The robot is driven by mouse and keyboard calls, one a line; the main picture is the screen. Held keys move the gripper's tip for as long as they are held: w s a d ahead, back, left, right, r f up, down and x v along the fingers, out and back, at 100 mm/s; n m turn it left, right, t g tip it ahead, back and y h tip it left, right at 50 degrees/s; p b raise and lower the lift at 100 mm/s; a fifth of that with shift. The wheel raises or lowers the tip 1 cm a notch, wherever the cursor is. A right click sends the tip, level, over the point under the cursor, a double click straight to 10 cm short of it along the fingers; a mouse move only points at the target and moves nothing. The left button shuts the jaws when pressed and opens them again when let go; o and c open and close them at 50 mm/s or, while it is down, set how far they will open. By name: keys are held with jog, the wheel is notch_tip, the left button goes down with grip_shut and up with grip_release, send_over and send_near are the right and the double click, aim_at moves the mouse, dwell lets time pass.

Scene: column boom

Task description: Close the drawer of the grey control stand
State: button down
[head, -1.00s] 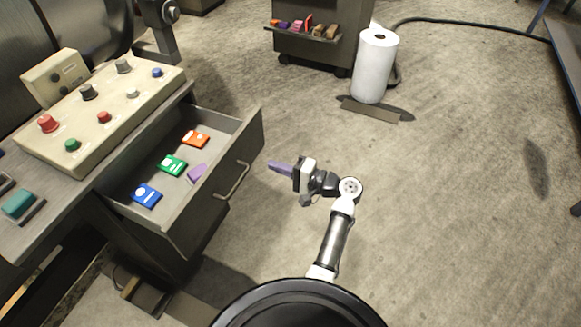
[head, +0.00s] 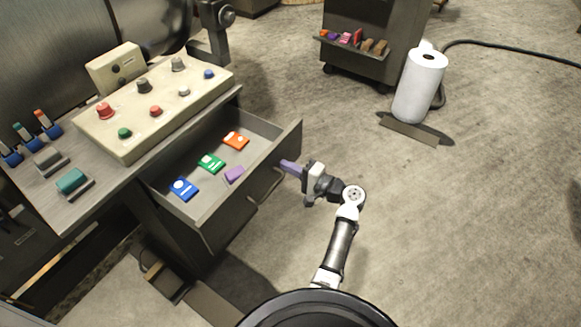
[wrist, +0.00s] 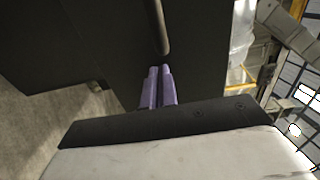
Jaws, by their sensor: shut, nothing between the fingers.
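The grey control stand (head: 62,214) is at the left of the head view. Its drawer (head: 236,209) is pulled out and open. Inside lie a blue item (head: 183,189), a green one (head: 210,163), an orange one (head: 236,140) and a purple one (head: 234,174). My gripper (head: 287,166) is shut and empty, with its purple fingers pointing at the drawer front near the handle (head: 265,187). In the wrist view the fingertips (wrist: 160,70) are just below the end of the dark handle (wrist: 161,28). I cannot tell whether they touch the front.
A control panel (head: 155,100) with knobs sits on the stand top. A dark cabinet (head: 365,55) and a white paper roll (head: 419,84) on a base stand at the back. A cable lies behind the roll. The floor (head: 470,220) on the right is clear.

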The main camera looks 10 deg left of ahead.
aim_at(230, 143)
jog(key=b+x, duration=0.4)
jog(key=x, duration=0.7)
jog(key=b+x, duration=0.5)
jog(key=x, duration=0.6)
jog(key=shift+a+f+b, duration=0.15)
jog(key=shift+f+b, duration=0.1)
jog(key=shift+b, duration=0.05)
jog(key=shift+w+a+r, duration=0.1)
jog(key=shift+w+a, duration=0.15)
jog(key=shift+a, duration=0.4)
jog(key=shift+a+r+b, duration=0.1)
jog(key=shift+r+b, duration=0.15)
jog(key=shift+b, duration=0.05)
jog(key=shift+a+r, duration=0.1)
